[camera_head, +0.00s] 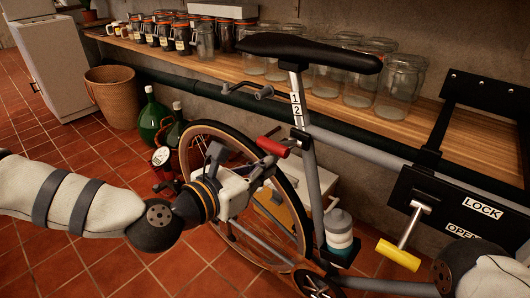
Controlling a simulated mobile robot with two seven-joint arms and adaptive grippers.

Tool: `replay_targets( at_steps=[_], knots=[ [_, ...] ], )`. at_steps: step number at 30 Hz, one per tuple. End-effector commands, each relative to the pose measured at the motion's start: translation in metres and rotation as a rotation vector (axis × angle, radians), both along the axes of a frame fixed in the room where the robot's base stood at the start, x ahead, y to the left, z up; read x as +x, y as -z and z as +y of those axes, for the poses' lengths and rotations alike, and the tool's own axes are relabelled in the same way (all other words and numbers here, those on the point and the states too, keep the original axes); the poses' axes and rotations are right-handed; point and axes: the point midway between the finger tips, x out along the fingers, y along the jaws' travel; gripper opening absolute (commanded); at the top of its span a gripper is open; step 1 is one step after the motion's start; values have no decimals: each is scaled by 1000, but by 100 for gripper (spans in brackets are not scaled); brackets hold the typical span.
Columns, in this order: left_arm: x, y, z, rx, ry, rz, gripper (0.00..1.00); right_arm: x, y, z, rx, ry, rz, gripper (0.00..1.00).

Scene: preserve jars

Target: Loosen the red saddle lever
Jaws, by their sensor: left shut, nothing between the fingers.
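The red saddle lever (272,147) sticks out to the left from the clamp on the bicycle's seat post (309,160). The black saddle (310,53) sits on top of the post, which carries the number labels 1 and 2. My left gripper (264,168) is shut and empty, just below and left of the red lever. It looks apart from the lever, though I cannot tell the exact gap. My right arm (470,270) shows only in part at the lower right; its gripper is out of view.
A black panel marked LOCK and OPEN with a yellow handle (398,255) stands at the right. Glass jars (400,85) line the wooden shelf (433,125) behind the saddle. A bottle (339,228) sits low on the frame. A bin (112,95) and green bottles (152,118) stand left.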

Motion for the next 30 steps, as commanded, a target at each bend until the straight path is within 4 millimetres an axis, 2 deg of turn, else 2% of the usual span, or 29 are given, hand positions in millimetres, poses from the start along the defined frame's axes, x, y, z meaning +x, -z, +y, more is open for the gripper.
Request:
replay_targets(
  at_steps=[1,2,4,9,11,16,21,27,30],
  knots=[
    [1,-18,-1,14,1,8,0,7,-14,0,0,0,-23,40],
    [1,-20,-1,24,2,20,0,10,-19,0,0,-1,-30,40],
    [0,-9,-1,24,1,28,0,7,-13,0,1,-1,-20,40],
    [0,-5,-1,23,1,30,0,5,-10,0,0,-1,-15,40],
    [1,3,-2,23,1,33,0,3,-6,0,0,-1,-8,40],
    [5,45,-11,24,2,43,0,-10,22,0,1,-1,33,40],
    [-27,22,13,22,0,31,0,-6,13,0,0,-1,20,40],
    [-59,12,36,23,-1,30,0,-5,11,0,0,-1,18,40],
    [-68,10,43,24,0,30,0,-5,11,0,0,-1,17,40]
  ],
)
